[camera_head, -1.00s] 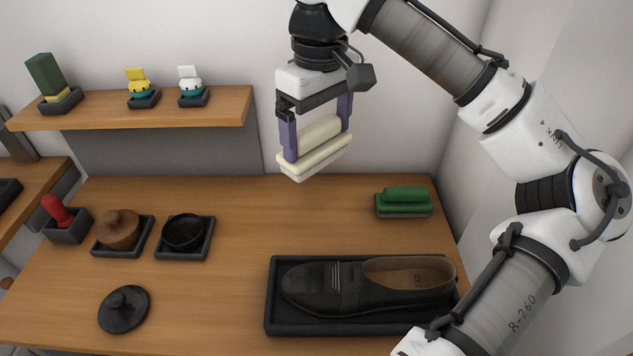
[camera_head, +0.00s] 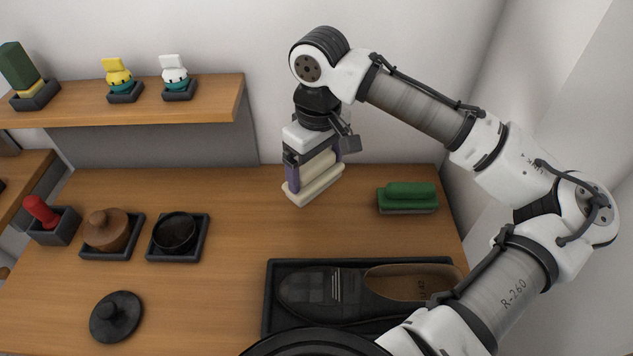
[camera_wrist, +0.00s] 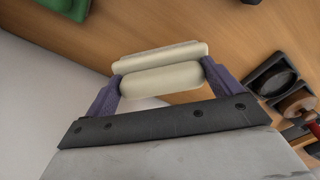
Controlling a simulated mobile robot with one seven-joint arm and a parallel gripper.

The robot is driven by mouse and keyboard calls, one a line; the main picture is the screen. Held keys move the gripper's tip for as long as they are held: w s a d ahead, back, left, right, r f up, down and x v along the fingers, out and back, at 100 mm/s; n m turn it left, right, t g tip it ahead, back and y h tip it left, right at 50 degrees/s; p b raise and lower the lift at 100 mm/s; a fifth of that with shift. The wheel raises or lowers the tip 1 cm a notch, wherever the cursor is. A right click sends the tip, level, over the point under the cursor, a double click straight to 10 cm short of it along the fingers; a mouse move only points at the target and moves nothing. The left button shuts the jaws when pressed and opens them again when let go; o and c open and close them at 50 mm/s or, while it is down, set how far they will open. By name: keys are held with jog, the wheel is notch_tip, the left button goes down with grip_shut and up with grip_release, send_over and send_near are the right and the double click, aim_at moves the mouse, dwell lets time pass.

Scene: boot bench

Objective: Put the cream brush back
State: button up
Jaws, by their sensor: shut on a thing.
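The cream brush (camera_head: 315,184) is between the purple fingers of my gripper (camera_head: 314,168), which is shut on its handle. In the head view it is near the back of the bench top, left of the green brush; I cannot tell whether its underside touches the wood. In the wrist view the cream brush (camera_wrist: 160,56) lies across the gap between the fingers of my gripper (camera_wrist: 162,84), with wood beyond it. No empty holder for it is clearly visible.
A green brush (camera_head: 408,198) sits at the back right. A black tray (camera_head: 267,300) holds a dark shoe (camera_head: 330,287) in front. A red-handled item (camera_head: 41,211), a brown knobbed pot (camera_head: 106,230), an open black tin (camera_head: 175,232) and a black lid (camera_head: 117,316) are left. A shelf (camera_head: 150,105) is above.

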aim_at(317, 187)
jog(key=shift+f+p, duration=0.3)
jog(key=shift+f, duration=2.85)
jog(key=shift+f, duration=0.2)
jog(key=o, duration=0.7)
jog(key=shift+r, duration=0.15)
notch_tip(317, 187, up, 12)
jog(key=shift+s+d+r+b, duration=0.1)
jog(key=shift+d+b, duration=0.05)
jog(key=shift+b, duration=0.85)
